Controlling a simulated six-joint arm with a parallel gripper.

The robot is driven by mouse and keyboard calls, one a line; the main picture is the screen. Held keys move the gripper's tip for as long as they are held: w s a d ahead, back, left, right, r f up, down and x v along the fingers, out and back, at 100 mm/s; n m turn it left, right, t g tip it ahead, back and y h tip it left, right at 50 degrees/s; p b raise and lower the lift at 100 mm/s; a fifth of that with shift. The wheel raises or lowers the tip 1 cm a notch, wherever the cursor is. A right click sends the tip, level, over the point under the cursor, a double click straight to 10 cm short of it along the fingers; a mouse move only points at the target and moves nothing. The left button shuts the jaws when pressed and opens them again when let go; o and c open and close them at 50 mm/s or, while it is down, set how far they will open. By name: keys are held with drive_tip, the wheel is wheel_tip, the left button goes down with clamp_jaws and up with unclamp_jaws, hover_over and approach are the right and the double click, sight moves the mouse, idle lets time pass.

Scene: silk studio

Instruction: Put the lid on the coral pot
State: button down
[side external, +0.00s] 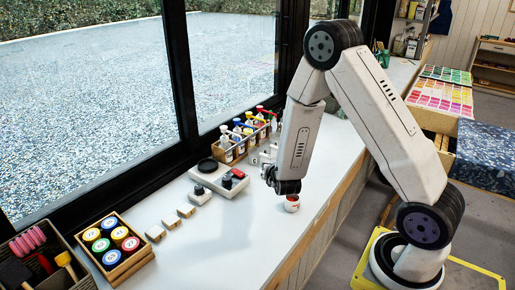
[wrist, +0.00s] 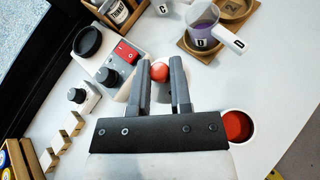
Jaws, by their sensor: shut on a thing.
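The coral pot (wrist: 237,125) stands open on the white table, with a pale rim and coral-red inside, to the right of my fingers in the wrist view. In the side view the pot (side external: 292,205) is small and white with a red mark, just below and right of my gripper (side external: 284,187). In the wrist view my gripper (wrist: 161,88) is shut on the lid's round red knob (wrist: 159,71), which shows between the fingertips.
A purple jug (wrist: 203,28) is at the back right. Wooden blocks (side external: 170,222) and a crate of paint jars (side external: 112,243) lie left. The table's front right is clear.

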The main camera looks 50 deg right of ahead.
drive_tip(key=shift+s+d+r+m+g+h, duration=0.1)
drive_tip(key=shift+s+d+m+g+h, duration=0.15)
drive_tip(key=shift+d+m+g+h, duration=0.3)
drive_tip(key=shift+s+d+m+g+h, duration=0.25)
drive_tip(key=shift+m+g+h, duration=0.2)
drive_tip(key=shift+m+g, duration=0.25)
drive_tip(key=s+a+f+m+g+h, duration=0.1)
drive_tip(key=s+m+g+h, duration=0.1)
drive_tip(key=s+m+g, duration=0.5)
drive_tip(key=shift+f+m+g, duration=0.25)
drive_tip(key=shift+m+g, duration=0.6)
drive_tip(key=shift+g, duration=0.4)
drive_tip(key=shift+f, duration=0.15)
drive_tip(key=shift+f, duration=1.55)
drive_tip(key=shift+w+a+f, duration=0.1)
drive_tip(key=shift+f, duration=0.6)
